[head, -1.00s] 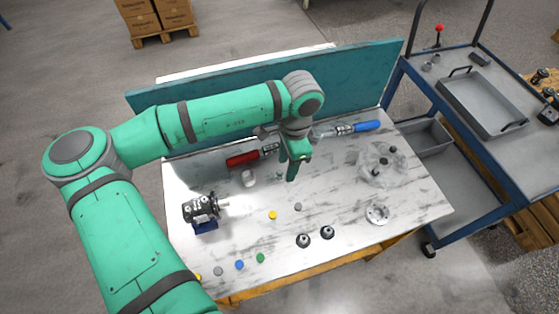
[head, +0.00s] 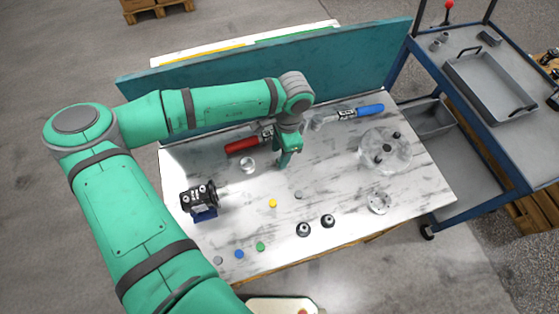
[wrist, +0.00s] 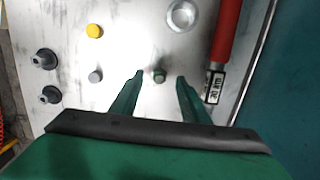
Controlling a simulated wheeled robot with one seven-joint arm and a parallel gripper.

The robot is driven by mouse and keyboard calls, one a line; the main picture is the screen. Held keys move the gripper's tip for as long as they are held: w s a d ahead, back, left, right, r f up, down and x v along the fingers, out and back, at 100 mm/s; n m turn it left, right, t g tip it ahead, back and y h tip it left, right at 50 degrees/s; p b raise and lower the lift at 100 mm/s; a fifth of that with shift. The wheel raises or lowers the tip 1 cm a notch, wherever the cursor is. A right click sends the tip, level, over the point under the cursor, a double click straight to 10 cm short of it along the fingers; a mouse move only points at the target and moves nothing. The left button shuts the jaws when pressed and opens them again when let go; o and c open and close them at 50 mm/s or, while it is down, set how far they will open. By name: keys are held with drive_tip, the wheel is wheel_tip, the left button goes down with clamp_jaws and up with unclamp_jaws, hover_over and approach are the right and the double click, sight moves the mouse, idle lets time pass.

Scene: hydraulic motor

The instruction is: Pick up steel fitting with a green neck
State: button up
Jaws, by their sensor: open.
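The steel fitting with a green neck (wrist: 159,76) is small and stands on the tabletop in the wrist view, between the fingertips of my gripper. My gripper (wrist: 160,84) is open, with one finger on each side of the fitting and a gap to both. I cannot tell how far above the tabletop the fingertips are. In the head view my gripper (head: 286,163) points down over the back middle of the table, and I cannot make out the fitting there.
A red-handled tool (head: 242,145) lies close by, beside my right finger in the wrist view. A clear round cup (head: 248,165), a yellow cap (head: 273,203) and a grey cap (head: 298,194) are near. A black motor (head: 198,199) stands left. A teal panel (head: 350,62) borders the back.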

sight(279, 158)
drive_tip(key=shift+a+f, duration=0.1)
drive_tip(key=shift+f, duration=1.45)
clamp_jaws()
drive_tip(key=shift+r, duration=0.15)
